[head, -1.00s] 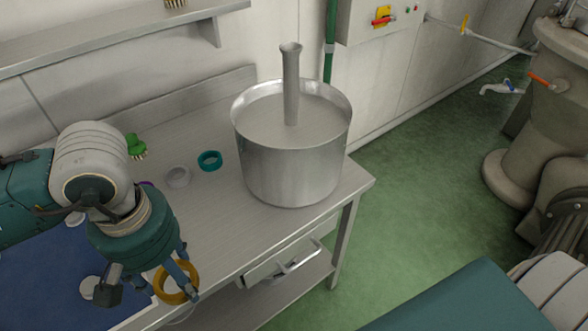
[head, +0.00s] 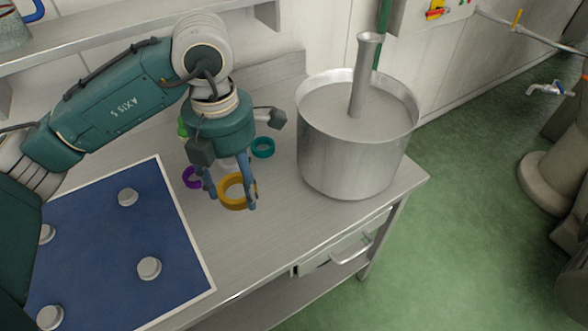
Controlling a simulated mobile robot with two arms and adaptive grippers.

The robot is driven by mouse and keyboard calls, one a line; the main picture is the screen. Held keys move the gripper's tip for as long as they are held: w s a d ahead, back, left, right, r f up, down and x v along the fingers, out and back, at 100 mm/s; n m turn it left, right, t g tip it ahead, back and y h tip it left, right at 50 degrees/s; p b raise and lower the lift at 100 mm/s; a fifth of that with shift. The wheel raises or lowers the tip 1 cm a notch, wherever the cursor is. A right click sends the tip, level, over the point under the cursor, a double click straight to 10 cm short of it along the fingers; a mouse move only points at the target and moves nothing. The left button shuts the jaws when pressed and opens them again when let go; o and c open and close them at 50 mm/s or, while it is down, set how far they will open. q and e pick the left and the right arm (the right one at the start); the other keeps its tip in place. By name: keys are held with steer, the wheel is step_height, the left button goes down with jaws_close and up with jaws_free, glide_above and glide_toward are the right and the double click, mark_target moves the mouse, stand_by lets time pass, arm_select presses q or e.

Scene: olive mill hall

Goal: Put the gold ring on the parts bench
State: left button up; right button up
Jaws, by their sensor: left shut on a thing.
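The gold ring (head: 236,204) is between the fingers of my left gripper (head: 230,196), which is shut on it. The ring is over the grey metal bench (head: 268,225), right of the blue mat. I cannot tell whether the ring touches the bench top. A purple ring (head: 190,178) lies on the bench just left of the gripper, partly hidden by a finger. A teal ring (head: 263,147) lies behind and to the right. A green thing (head: 182,128) is mostly hidden behind the gripper. My right gripper is not in view.
A large steel pot (head: 345,160) with an upright tube stands on the bench's right end. A blue mat (head: 95,235) with a white border and several pale round knobs lies at left. A shelf (head: 130,38) runs along the wall. The bench's front strip is bare.

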arm_select(q)
steer(key=n, duration=0.3)
steer(key=n+p, duration=0.2)
steer(key=n, duration=0.1)
glide_above(244, 237)
step_height(244, 237, down, 15)
steer(key=shift+r, duration=0.1)
step_height(244, 237, down, 5)
steer(key=shift+r+p, duration=0.2)
steer(key=shift+p, duration=0.45)
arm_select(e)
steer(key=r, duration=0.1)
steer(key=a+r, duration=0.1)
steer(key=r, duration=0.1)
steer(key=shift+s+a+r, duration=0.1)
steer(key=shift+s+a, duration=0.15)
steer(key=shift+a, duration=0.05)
arm_select(q)
steer(key=shift+f, duration=0.2)
steer(key=o, duration=1.1)
steer(key=shift+r, duration=0.1)
steer(key=shift+o, duration=0.7)
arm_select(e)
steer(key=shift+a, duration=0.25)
